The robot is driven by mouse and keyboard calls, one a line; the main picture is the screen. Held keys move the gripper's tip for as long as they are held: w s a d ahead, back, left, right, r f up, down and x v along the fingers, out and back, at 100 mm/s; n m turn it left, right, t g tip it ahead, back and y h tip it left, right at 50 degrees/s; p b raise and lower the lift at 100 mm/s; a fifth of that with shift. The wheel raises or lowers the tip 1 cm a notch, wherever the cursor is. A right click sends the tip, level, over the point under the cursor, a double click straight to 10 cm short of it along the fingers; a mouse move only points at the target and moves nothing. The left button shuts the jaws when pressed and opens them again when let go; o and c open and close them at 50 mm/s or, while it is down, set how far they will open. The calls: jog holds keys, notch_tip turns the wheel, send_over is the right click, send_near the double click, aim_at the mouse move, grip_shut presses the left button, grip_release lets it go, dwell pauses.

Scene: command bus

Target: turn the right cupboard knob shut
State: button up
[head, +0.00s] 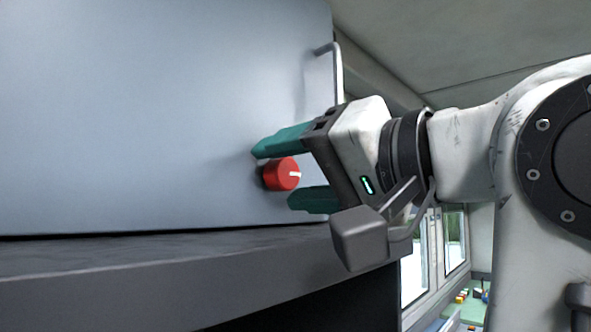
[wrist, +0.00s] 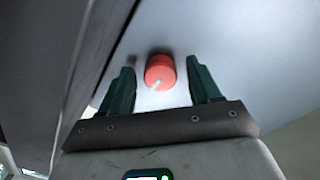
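The red cupboard knob (head: 281,174) sticks out of the grey-blue cupboard door (head: 150,110). A white mark on it points right in the head view. My gripper (head: 290,172) is open, with one green finger above the knob and the other below it. In the wrist view the knob (wrist: 160,72) lies between and just beyond the two fingertips (wrist: 160,78), with a gap on each side. The white mark there points down and slightly left. The fingers do not appear to touch the knob.
A dark counter edge (head: 160,275) runs below the cupboard door, under my gripper. A metal handle (head: 337,70) stands at the door's right edge. Windows (head: 430,255) and a green table (head: 468,308) with small objects show far at the lower right.

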jog(key=c, duration=1)
jog(key=shift+n, duration=0.3)
jog(key=n+b, duration=0.1)
jog(key=n, duration=0.2)
jog(key=shift+d+f+n, duration=0.1)
jog(key=shift+n, duration=0.3)
jog(key=n+b, duration=0.1)
jog(key=n, duration=0.3)
jog(key=shift+n, duration=0.3)
jog(key=n+b, duration=0.1)
jog(key=n, duration=0.3)
jog(key=shift+n+b, duration=0.45)
jog(key=shift+n, duration=2.05)
